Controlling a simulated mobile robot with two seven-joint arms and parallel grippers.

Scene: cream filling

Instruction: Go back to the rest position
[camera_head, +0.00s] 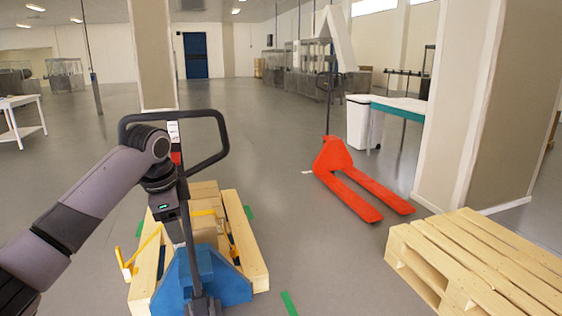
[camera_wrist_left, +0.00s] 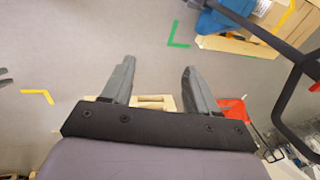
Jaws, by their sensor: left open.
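My left arm comes in from the left in the head view. Its gripper (camera_head: 174,230) points down beside the blue pallet jack (camera_head: 205,278), in front of its handle (camera_head: 222,140). In the left wrist view the gripper (camera_wrist_left: 158,65) has its two fingers spread apart, with nothing between the tips but grey floor. The black handle (camera_wrist_left: 283,108) shows at the right of that view, apart from the fingers. Whether the gripper touches the jack's post cannot be told. My right gripper is not in view.
A wooden pallet (camera_head: 257,240) with cardboard boxes (camera_head: 205,198) stands at the blue jack. A red pallet jack (camera_head: 340,170) stands further right. A bare pallet (camera_head: 500,250) lies at lower right, near a pillar (camera_head: 460,110). Open floor lies beyond.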

